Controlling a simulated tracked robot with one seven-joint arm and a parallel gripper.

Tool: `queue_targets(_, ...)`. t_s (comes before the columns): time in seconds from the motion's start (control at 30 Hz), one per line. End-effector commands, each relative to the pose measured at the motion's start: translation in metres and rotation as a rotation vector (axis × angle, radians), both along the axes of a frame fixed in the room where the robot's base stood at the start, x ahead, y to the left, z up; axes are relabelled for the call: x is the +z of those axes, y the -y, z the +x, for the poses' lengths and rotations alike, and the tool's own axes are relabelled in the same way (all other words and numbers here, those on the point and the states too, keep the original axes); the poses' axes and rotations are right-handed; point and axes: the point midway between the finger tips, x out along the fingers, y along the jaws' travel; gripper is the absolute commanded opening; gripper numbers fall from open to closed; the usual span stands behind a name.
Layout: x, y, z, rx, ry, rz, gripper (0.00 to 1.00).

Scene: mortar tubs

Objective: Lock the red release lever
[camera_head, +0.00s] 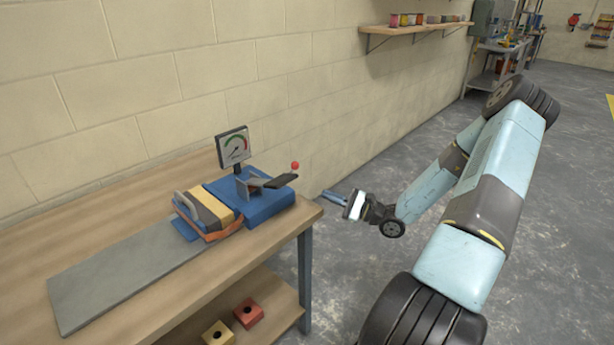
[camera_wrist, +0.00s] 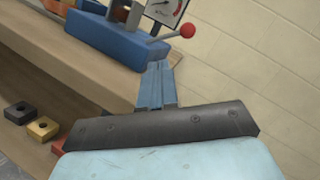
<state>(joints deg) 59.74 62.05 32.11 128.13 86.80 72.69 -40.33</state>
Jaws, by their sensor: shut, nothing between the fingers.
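The release lever is a dark arm (camera_head: 281,181) with a red ball knob (camera_head: 295,165) at its end. It sits on a blue base (camera_head: 262,207) on the wooden workbench and points right, slightly raised. A gauge (camera_head: 233,147) stands on the same base. In the wrist view the red knob (camera_wrist: 187,30) is near the top, on a thin rod. My gripper (camera_head: 326,194) is shut and empty, off the bench's right end, to the right of and below the knob. Its fingers also show in the wrist view (camera_wrist: 157,80), apart from the lever.
A clamp-like block with yellow and orange parts (camera_head: 210,212) sits beside the blue base, at the end of a grey plate (camera_head: 130,273). Yellow and red blocks (camera_head: 248,313) lie on the lower shelf. The wall (camera_head: 120,90) is close behind.

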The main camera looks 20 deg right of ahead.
Motion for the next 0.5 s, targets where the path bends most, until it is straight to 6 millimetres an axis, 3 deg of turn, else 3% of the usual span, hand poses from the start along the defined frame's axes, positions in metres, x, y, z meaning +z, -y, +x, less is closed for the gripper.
queue_targets(0.23,-0.021,0.024,0.009,-0.140,-0.013,0.109,0.00)
queue_targets(0.5,-0.028,0.033,0.013,-0.191,-0.017,0.145,0.00)
